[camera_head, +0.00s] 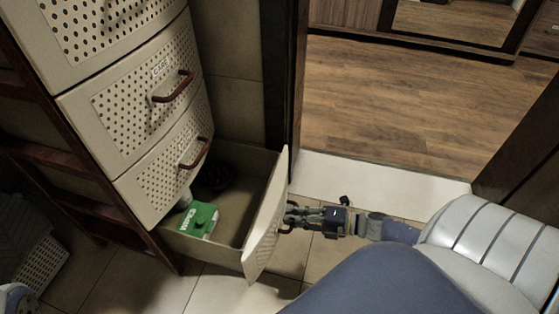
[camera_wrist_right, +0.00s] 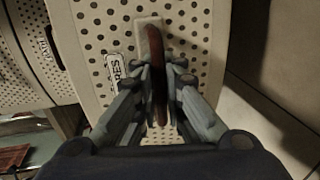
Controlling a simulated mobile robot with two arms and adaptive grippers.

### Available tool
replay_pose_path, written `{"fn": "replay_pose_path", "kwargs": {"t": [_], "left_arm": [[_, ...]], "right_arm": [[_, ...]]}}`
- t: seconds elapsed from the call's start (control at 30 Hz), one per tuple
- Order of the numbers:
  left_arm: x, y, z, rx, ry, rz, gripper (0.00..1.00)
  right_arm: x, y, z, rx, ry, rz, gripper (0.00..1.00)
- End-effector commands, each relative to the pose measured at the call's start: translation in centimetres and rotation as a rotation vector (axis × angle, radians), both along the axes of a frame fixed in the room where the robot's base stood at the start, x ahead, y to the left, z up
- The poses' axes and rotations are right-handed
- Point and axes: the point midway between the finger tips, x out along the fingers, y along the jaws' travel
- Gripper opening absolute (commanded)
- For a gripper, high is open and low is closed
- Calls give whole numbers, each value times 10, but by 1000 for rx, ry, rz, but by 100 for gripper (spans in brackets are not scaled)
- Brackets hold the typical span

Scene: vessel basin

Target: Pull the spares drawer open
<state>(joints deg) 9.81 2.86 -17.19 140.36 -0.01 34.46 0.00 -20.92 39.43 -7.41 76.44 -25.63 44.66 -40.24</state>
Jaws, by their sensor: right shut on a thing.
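The spares drawer (camera_head: 228,249) is the lowest one of the cream cabinet and stands pulled well out, its inside visible from above. A green and white box (camera_head: 199,219) and a dark round thing (camera_head: 213,177) lie in it. My right gripper (camera_head: 288,217) is at the drawer's front in the head view. In the wrist view my right gripper (camera_wrist_right: 158,95) is shut around the red-brown handle (camera_wrist_right: 156,60), beside a label ending in "RES" (camera_wrist_right: 115,70). My left gripper does not show clearly in either view.
Two closed drawers with red-brown handles (camera_head: 173,87) (camera_head: 196,153) sit above the open one. A door frame (camera_head: 297,80) stands right behind the drawer. Tiled floor (camera_head: 140,285) is free in front; wooden floor (camera_head: 400,100) lies beyond the doorway.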

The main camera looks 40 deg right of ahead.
Motion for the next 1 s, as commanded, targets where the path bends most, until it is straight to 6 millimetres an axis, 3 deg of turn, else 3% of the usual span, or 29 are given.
{"fn": "replay_pose_path", "kwargs": {"t": [0.53, 0.63, 1.0], "left_arm": [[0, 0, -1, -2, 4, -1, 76], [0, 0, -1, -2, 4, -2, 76], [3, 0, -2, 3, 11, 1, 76]], "right_arm": [[-7, -6, 1, 1, -1, 1, 0], [-7, -6, 1, 1, -1, 1, 28], [-9, -7, 0, 0, 0, 0, 30]]}}
